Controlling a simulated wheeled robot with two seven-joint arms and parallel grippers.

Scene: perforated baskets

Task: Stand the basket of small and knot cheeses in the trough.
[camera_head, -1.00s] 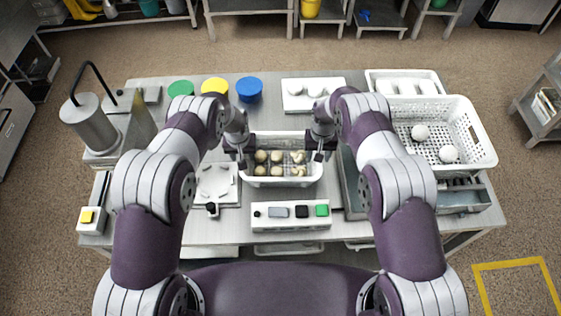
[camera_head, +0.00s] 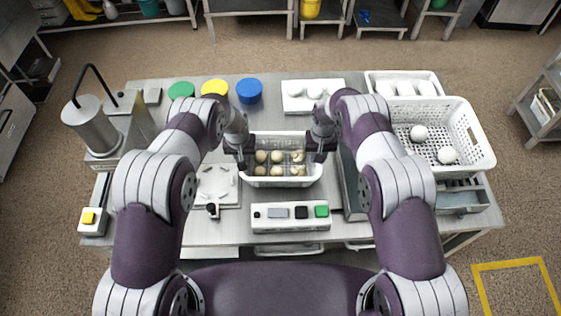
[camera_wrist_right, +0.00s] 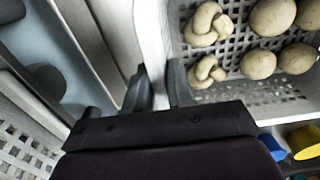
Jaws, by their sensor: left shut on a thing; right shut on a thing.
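The white perforated basket (camera_head: 281,182) stands near the middle of the table, holding several small round cheeses and pale knot cheeses. My left gripper (camera_head: 243,158) is shut on its left end wall. My right gripper (camera_head: 319,156) is shut on its right end wall. In the right wrist view, the right gripper's fingers (camera_wrist_right: 160,88) straddle the basket wall (camera_wrist_right: 151,38), with round and knot cheeses beyond it. The grey metal trough (camera_head: 462,201) is right of the basket, partly hidden by my right arm. I cannot tell whether the basket is touching the table.
A larger white basket (camera_head: 478,150) with two white balls stands behind the trough. A button panel (camera_head: 290,224) is in front of the held basket. A white board (camera_head: 225,195) lies left of it.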

